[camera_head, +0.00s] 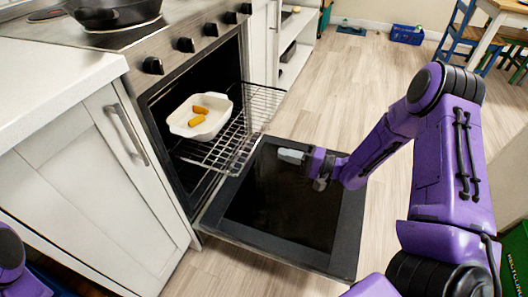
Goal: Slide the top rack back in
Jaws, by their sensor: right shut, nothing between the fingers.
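The wire top rack (235,146) is pulled partly out of the oven cavity. A white baking dish (189,124) with two orange-brown pieces of food (199,110) sits on it, toward the cavity. The oven door (292,205) is folded down below the rack. My right gripper (284,155) is shut and empty. Its fingertips point left toward the rack's outer edge, over the open door, and seem a little apart from the rack. Of my left arm only a purple part shows at the lower left edge; its gripper is out of view.
A black pan (113,12) stands on the cooktop above the oven. White cabinets (84,180) flank the oven. The wooden floor to the right of the door is clear. A blue crate (407,35) and a table with chairs are far back.

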